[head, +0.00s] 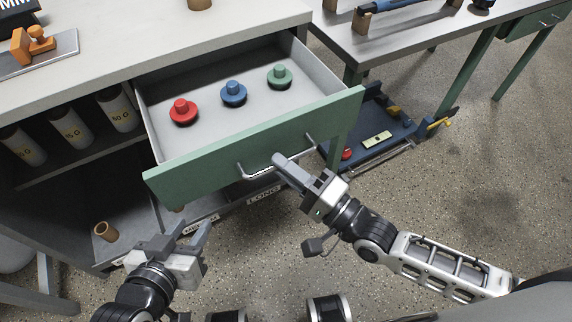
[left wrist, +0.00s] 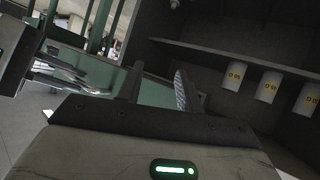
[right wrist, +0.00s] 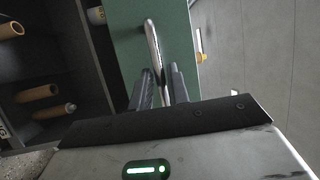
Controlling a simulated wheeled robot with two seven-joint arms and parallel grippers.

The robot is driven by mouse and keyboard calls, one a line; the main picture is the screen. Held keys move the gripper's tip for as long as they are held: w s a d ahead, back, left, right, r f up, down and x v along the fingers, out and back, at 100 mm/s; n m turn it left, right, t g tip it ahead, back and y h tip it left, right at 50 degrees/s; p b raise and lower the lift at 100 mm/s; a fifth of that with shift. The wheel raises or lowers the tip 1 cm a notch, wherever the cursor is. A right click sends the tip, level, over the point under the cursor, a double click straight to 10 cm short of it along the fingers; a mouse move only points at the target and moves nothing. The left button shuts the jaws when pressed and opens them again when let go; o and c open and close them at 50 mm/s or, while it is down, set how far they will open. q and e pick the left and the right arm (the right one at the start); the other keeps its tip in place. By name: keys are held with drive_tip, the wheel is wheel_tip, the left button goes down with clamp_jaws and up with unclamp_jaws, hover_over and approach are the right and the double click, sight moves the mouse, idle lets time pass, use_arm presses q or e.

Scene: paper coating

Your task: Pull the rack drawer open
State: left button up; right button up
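The drawer has a green front (head: 225,150) and a pale grey inside. It stands well out from the workbench in the head view. A red knob piece (head: 183,111), a blue one (head: 234,93) and a green one (head: 280,76) stand in a row inside it. My right gripper (head: 279,160) is at the drawer's metal bar handle (head: 256,173). In the right wrist view the handle (right wrist: 153,45) runs between the fingers, which look shut on it. My left gripper (head: 188,232) is open and empty, low in front of the shelf compartment.
White rolls (head: 70,127) stand on the shelf at left. A brown tube (head: 106,231) stands below on a lower tray marked with "LONG" (head: 264,195). A blue tray (head: 375,135) lies under the side table. The floor at right is clear.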

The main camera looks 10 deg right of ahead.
drive_tip(key=shift+o, duration=1)
drive_tip(key=v, duration=1.6)
